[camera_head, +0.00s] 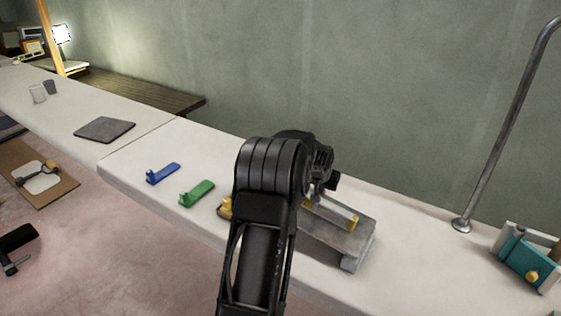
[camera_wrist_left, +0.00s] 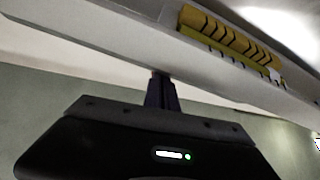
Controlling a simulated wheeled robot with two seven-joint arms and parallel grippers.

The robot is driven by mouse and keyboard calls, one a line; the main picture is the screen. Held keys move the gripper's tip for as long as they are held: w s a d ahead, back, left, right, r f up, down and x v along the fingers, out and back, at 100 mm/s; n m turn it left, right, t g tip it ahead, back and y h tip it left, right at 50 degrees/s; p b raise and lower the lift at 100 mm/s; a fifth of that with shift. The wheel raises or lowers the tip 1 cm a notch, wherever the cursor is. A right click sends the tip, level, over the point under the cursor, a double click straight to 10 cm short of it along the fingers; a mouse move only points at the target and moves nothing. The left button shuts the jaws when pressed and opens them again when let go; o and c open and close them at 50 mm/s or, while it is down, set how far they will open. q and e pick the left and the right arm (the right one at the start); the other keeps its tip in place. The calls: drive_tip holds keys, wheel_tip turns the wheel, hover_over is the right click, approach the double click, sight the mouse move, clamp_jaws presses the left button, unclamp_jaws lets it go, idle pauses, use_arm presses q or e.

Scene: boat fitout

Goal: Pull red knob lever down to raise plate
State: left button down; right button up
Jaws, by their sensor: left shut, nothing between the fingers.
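No red knob or lever shows in either view; my left arm covers much of the device where it may be. A grey metal device (camera_head: 350,242) with a flat plate and yellow parts (camera_head: 352,221) stands on the white bench, partly hidden behind my arm. My left gripper (camera_head: 332,182) is over the far side of this device. In the left wrist view its shut fingers (camera_wrist_left: 162,91) hold nothing and point at the underside of a long grey bar (camera_wrist_left: 130,45). A yellow ribbed piece (camera_wrist_left: 230,42) sits on that bar. Contact cannot be told. My right gripper is not in view.
A blue bracket (camera_head: 162,174) and a green bracket (camera_head: 197,194) lie left of the device on the white bench (camera_head: 140,170). A curved metal pole (camera_head: 493,130) and a teal block (camera_head: 525,262) stand to the right. The bench between device and pole is clear.

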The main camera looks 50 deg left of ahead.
use_arm(q)
drive_tip(key=shift+d+f, duration=0.25)
drive_tip(key=shift+f, duration=0.2)
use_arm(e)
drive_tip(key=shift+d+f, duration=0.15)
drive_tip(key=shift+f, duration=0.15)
